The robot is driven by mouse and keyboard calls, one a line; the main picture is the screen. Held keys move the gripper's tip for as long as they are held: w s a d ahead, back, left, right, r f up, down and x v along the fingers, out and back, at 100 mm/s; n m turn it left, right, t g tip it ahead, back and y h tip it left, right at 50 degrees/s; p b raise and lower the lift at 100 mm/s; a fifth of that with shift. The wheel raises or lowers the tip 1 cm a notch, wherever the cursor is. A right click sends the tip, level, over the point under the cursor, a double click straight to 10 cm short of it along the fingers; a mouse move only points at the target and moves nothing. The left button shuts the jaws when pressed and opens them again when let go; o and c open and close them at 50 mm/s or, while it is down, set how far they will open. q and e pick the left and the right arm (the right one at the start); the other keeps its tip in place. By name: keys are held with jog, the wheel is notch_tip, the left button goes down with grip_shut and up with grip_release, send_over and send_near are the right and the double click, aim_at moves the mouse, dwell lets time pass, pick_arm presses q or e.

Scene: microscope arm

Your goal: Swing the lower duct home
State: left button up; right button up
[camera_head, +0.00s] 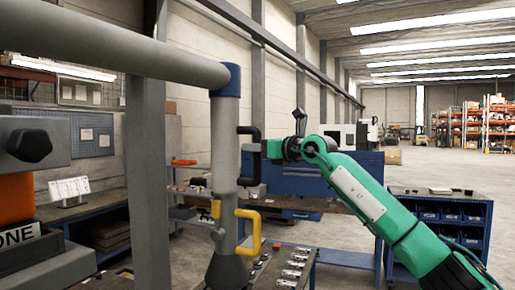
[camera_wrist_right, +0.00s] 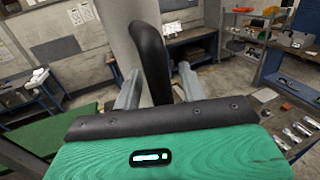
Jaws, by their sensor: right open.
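The lower duct (camera_head: 224,150) is a grey tube hanging almost upright below a blue elbow (camera_head: 226,80), with a flared hood (camera_head: 226,270) at its bottom. A black handle (camera_head: 256,134) and, lower down, a yellow handle (camera_head: 254,232) stick out on its right side. My right gripper (camera_head: 264,150) reaches in from the right at the black handle. In the right wrist view the open fingers (camera_wrist_right: 160,88) stand on either side of the black handle (camera_wrist_right: 151,50), with the grey tube (camera_wrist_right: 128,40) behind. Contact cannot be told. My left gripper is out of view.
The grey upper duct (camera_head: 120,48) runs from the left to the elbow. A grey post (camera_head: 147,180) stands left of the lower duct. A bench with small metal parts (camera_head: 290,270) lies under the hood. A blue cabinet (camera_head: 440,212) stands at the right.

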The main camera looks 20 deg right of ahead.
jog(key=b+v, duration=0.7)
jog(key=v, duration=0.7)
jog(key=shift+w, duration=0.15)
